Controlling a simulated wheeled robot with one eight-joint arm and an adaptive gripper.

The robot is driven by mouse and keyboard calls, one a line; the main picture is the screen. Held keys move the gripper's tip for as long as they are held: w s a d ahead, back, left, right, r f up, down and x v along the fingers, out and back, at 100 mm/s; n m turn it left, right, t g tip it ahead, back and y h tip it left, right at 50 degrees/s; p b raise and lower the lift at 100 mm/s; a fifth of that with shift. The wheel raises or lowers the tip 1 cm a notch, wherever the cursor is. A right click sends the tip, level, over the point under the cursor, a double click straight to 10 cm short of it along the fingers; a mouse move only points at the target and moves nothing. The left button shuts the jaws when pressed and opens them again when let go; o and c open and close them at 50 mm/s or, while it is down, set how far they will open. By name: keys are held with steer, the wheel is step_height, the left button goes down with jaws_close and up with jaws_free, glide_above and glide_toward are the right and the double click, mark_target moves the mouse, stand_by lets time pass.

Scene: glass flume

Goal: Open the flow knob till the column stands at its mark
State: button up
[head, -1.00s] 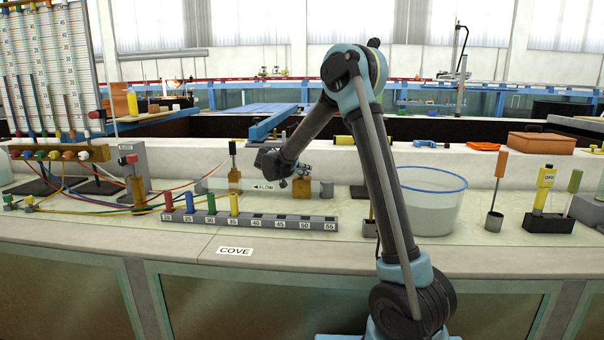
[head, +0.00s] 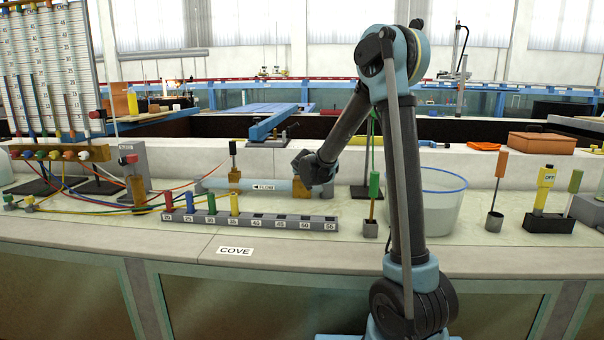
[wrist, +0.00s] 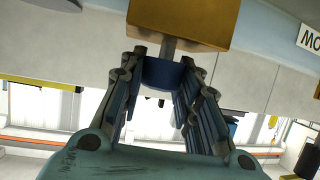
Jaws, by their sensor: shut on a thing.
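In the wrist view, my gripper (wrist: 165,62) has its fingers on both sides of the dark blue flow knob (wrist: 161,76) and is shut on it. The knob sits on a short stem from a brass-coloured block (wrist: 185,20). In the head view, my gripper (head: 326,180) is at the right end of the pipe labelled FLOW (head: 225,184), beside the block (head: 301,191). The knob is hidden there. The scale board (head: 50,65) with several coloured columns stands at the far left. I cannot tell which column is meant, or its mark.
A numbered rack (head: 270,222) with several coloured plugs lies in front of the pipe. A green-handled tool in a holder (head: 370,228) and a clear tub (head: 432,205) stand to the right. Coloured hoses (head: 90,208) cross the bench at left.

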steer(key=shift+d+n+g+y, duration=0.1)
steer(key=shift+n+g+y, duration=0.7)
steer(key=shift+n+y, duration=1.5)
steer(key=shift+n+g+y, duration=0.3)
steer(key=shift+n+y, duration=0.3)
steer(key=shift+y, duration=0.3)
steer(key=shift+w+n+g+y, duration=0.1)
steer(key=shift+n+g+y, duration=1.1)
steer(key=shift+n, duration=0.2)
steer(key=n+g+y, duration=0.2)
steer(key=n+g, duration=0.2)
steer(key=shift+n+g+y, duration=0.6)
steer(key=shift+n+g, duration=1.3)
steer(key=shift+g, duration=0.3)
steer(key=o, duration=1.1)
